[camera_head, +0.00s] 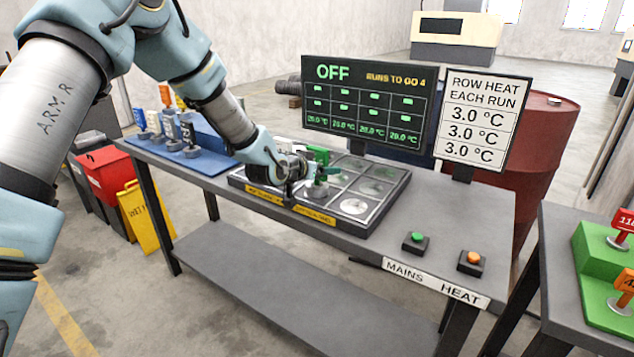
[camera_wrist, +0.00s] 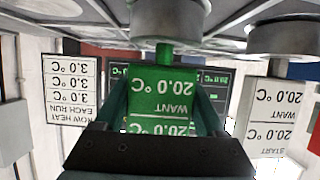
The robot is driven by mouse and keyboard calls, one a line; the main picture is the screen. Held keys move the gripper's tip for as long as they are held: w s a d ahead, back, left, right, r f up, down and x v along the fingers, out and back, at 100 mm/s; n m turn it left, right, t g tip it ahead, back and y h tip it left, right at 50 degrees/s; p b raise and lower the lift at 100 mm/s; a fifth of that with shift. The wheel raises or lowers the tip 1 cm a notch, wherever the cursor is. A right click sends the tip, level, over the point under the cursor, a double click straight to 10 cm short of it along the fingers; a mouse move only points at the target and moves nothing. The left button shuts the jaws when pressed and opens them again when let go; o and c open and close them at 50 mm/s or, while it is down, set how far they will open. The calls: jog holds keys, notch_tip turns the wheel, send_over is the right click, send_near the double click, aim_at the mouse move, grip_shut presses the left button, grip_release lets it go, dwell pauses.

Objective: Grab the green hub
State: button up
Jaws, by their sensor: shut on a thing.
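The green hub (camera_wrist: 165,88) fills the middle of the wrist view, upside down, with "20.0 °C" and "WANT" on its green face and a round grey base. My gripper (camera_wrist: 160,108) is shut on it, with a teal finger on each side. In the head view, my gripper (camera_head: 304,176) is over the tray of round plates, and the green hub (camera_head: 319,154) shows partly behind it. The wrist hides part of the hub there, and I cannot tell whether its base touches the tray.
The tray (camera_head: 385,203) lies on the grey bench. A black "OFF" display (camera_head: 366,103) and a white row-heat sign (camera_head: 478,118) stand behind it. Green (camera_head: 415,237) and orange (camera_head: 472,257) buttons are at right. A white-labelled hub (camera_wrist: 272,105) stands beside the held hub.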

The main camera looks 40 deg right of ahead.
grip_shut()
jog(key=shift+d+r, duration=0.1)
jog(key=shift+r, duration=0.1)
dwell(0.3)
